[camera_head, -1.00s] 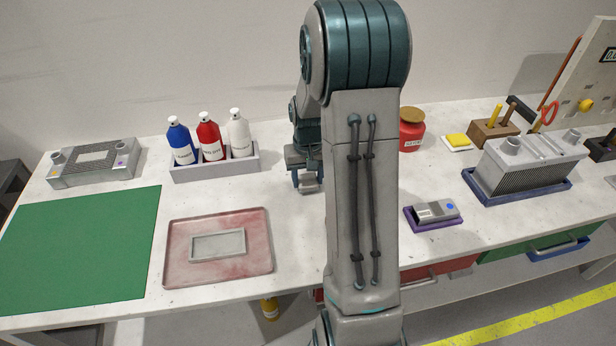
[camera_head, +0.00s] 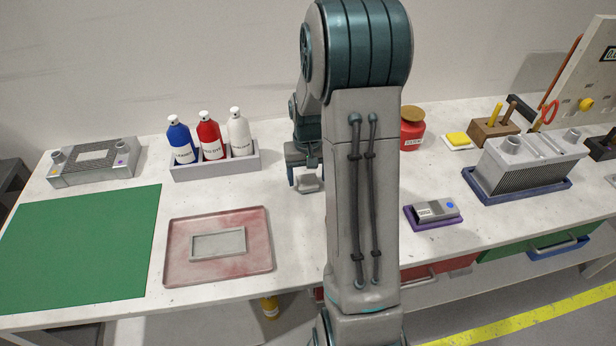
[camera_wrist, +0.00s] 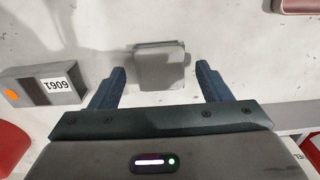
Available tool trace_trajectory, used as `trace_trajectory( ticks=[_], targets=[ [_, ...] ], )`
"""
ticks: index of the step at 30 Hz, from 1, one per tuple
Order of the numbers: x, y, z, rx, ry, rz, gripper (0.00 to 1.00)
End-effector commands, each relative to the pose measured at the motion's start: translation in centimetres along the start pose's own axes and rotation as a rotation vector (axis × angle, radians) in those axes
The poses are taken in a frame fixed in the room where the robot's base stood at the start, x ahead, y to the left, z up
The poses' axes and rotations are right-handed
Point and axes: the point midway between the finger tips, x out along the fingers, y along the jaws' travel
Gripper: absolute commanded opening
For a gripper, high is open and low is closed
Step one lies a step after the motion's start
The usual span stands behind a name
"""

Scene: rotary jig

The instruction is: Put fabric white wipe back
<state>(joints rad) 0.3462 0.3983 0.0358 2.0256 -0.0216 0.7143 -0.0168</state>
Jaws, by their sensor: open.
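A small pale grey-white square piece, which looks like the folded fabric wipe (camera_wrist: 160,68), lies on the white table in the wrist view. In the head view it shows below my gripper (camera_head: 306,178), partly behind the arm (camera_head: 308,185). In the wrist view my gripper (camera_wrist: 160,83) is open, its two blue fingers apart on either side of the near end of the wipe, with gaps on both sides. The fingers do not touch it.
A grey block with a label and orange dot (camera_wrist: 45,88) lies left in the wrist view. In the head view, a bottle rack (camera_head: 215,166) stands left of my gripper, a pinkish tray (camera_head: 180,265) front left, and a red jar (camera_head: 411,130) right. Bare table lies between.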

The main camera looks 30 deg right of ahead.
Motion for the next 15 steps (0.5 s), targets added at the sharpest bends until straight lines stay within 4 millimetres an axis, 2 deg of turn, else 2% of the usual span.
trace_trajectory(
  ticks=[9, 15],
  targets=[
    [-7.0, 0.0, -0.1, -0.001, 0.007, 0.0, 0.71],
    [-10.0, 0.0, -0.1, -0.001, 0.004, 0.0, 0.71]
  ],
)
